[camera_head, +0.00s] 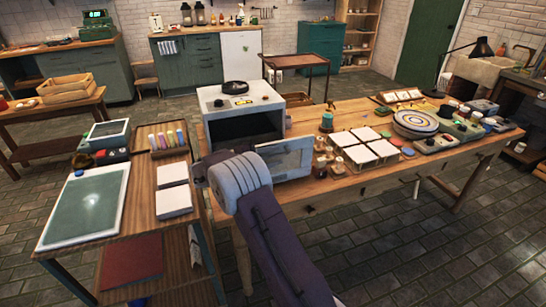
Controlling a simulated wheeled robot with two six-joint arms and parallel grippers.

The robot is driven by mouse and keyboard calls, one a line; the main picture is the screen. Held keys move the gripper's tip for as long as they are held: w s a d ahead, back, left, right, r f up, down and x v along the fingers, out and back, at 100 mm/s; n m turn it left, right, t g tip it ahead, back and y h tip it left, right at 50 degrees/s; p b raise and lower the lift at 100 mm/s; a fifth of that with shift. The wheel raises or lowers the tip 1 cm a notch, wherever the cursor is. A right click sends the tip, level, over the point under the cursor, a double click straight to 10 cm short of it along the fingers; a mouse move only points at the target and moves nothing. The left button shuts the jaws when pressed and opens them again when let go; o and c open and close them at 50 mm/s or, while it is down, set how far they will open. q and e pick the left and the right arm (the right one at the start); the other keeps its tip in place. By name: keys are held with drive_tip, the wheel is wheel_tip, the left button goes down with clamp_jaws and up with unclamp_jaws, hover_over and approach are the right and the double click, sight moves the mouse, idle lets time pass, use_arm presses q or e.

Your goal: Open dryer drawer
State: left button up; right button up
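The dryer looks to be the white box-shaped appliance (212,106) at the left end of the long wooden table. Its front shows a wide dark opening (245,130). A pale framed panel with a glassy pane (290,158) stands out from the front at the right, like a door swung open. My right gripper (201,174) is in front of the appliance's lower left, beside the side table. Its fingers are small and partly hidden by my thick grey wrist, so I cannot tell whether they are open or touching anything. My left gripper is out of view.
A black round object (235,87) sits on the appliance. The side table holds a green-topped tray (85,205) and white stacks (174,202). Floor at lower right is clear.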

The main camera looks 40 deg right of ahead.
drive_tip(key=v, duration=0.9)
drive_tip(key=shift+p, duration=0.35)
